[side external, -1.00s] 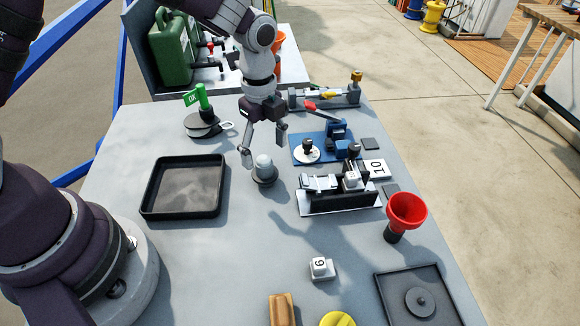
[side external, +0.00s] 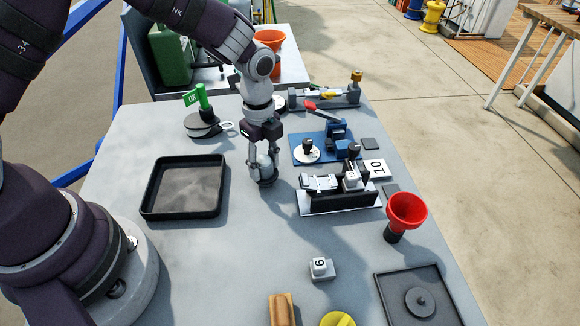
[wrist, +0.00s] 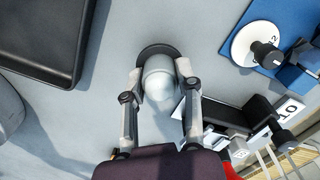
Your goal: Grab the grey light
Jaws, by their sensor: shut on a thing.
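The grey light (side external: 264,163) has a pale domed top on a dark round base and stands upright on the grey table. It also shows in the wrist view (wrist: 159,78), between the two fingers. My gripper (side external: 262,178) points down over it and is shut on it, one finger on each side. In the wrist view my gripper (wrist: 160,92) has its fingertips against the sides of the dome. Part of the light is hidden behind the fingers in the side view.
A black tray (side external: 148,208) lies to the left. A black fixture with a white base (side external: 340,209) and a blue plate (side external: 300,160) stand close on the right. A red funnel (side external: 407,212) stands further right.

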